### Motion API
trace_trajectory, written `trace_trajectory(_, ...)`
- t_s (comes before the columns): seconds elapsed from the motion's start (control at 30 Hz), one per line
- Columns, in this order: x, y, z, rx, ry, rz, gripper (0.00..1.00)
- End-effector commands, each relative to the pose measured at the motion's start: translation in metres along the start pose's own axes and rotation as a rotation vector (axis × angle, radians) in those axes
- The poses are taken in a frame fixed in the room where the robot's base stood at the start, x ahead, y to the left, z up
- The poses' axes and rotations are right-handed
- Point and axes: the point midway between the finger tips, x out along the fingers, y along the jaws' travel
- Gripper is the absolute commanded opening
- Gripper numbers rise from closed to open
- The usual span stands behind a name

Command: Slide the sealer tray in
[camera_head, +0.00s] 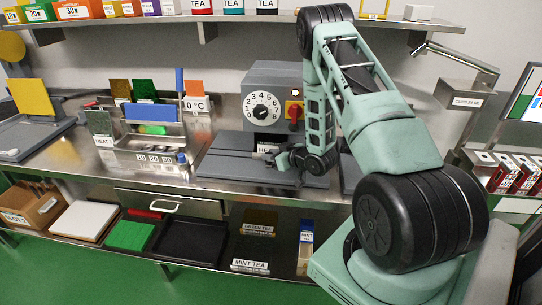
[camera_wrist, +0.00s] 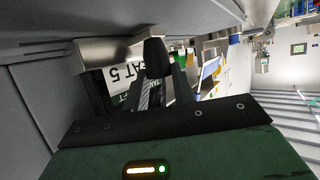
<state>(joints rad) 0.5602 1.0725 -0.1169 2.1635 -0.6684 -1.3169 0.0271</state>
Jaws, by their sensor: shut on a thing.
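The sealer (camera_head: 278,85) is a grey machine with a numbered dial and a red knob, at the middle of the steel bench in the head view. Its sealer tray shows low at the front opening with a white label (camera_head: 266,148), partly hidden by my gripper (camera_head: 284,160). In the wrist view a metal block (camera_wrist: 98,52) carries an upside-down label reading "HEAT 5" (camera_wrist: 124,74). My gripper (camera_wrist: 156,68) is shut on the sealer tray at this front end. The exact grip and the tray's depth inside the machine are hidden.
A grey slab (camera_head: 222,168) lies around the sealer's foot. A metal holder with coloured cards (camera_head: 150,135) stands to the left. A metal post with a labelled box (camera_head: 462,94) stands at the right. A shelf (camera_head: 235,20) runs above, and a lower shelf holds trays (camera_head: 188,243).

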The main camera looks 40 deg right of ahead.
Motion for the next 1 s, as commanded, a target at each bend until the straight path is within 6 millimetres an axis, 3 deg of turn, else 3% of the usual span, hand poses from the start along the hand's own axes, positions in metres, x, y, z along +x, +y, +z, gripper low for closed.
trace_trajectory(0.1,-0.003,0.004,0.003,0.002,-0.008,0.01,0.0)
trace_trajectory(0.13,-0.003,0.004,0.003,0.002,-0.008,0.01,0.34)
trace_trajectory(0.2,-0.003,0.004,0.002,0.002,-0.007,0.01,0.48)
trace_trajectory(0.47,-0.002,0.003,0.002,0.001,-0.005,0.007,0.48)
trace_trajectory(0.63,-0.014,0.003,0.003,0.001,-0.005,0.008,0.48)
trace_trajectory(1.0,-0.095,0.003,0.004,0.004,-0.005,0.011,0.48)
